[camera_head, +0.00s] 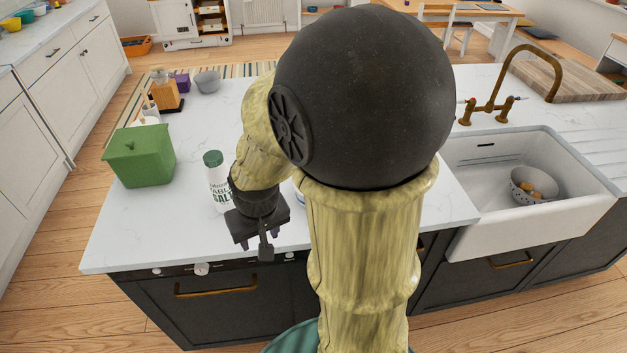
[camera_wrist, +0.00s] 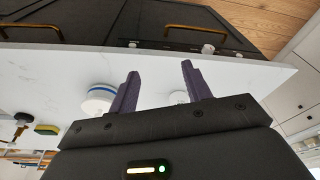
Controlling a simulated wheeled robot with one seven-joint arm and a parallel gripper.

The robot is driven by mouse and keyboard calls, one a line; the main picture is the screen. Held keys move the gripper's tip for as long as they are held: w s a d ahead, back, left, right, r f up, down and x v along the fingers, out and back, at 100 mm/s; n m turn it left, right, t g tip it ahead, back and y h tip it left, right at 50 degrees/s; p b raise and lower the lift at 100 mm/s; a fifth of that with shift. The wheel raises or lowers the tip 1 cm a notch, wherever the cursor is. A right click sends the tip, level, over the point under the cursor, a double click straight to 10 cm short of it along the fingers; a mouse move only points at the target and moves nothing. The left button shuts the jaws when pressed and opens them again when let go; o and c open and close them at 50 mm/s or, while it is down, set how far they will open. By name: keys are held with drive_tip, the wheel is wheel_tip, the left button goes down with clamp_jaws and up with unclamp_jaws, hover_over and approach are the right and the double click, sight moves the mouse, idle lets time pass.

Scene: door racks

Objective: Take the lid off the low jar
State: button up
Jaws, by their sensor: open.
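A low, round white jar with a blue band (camera_wrist: 97,98) stands on the counter in the wrist view, just left of my gripper's left finger, which hides its side. In the head view my arm hides nearly all of it; only a pale bluish edge (camera_head: 299,196) shows. Whether its lid is on is hard to tell. My gripper (camera_wrist: 159,68) is open and empty, its two dark fingers apart and clear of the jar. In the head view my gripper (camera_head: 262,243) is near the counter's front edge, pointing down.
A salt bottle with a green cap (camera_head: 217,182) stands left of my gripper. A green lidded box (camera_head: 140,156) is farther left on the white counter (camera_head: 130,235). A sink (camera_head: 560,205) holding a colander (camera_head: 533,187) is at right.

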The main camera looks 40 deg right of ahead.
drive_tip(key=w+d+r+m+g+p, duration=0.1)
drive_tip(key=w+d+r+m+p, duration=0.3)
drive_tip(key=d, duration=0.8)
drive_tip(key=w+d+r+m+g+p, duration=0.1)
drive_tip(key=w+d+r+m+p, duration=0.3)
drive_tip(key=w+d+r+m, duration=0.3)
drive_tip(key=w+d+m, duration=0.1)
drive_tip(key=w+d, duration=0.2)
drive_tip(key=d, duration=0.2)
drive_tip(key=shift+w+m, duration=0.25)
drive_tip(key=shift+m, duration=0.15)
drive_tip(key=shift+d, duration=0.1)
wheel_tip(320, 180, down, 12)
drive_tip(key=p, duration=0.4)
drive_tip(key=shift+f, duration=0.1)
drive_tip(key=shift+w+f+p, duration=0.1)
drive_tip(key=shift+p, duration=0.35)
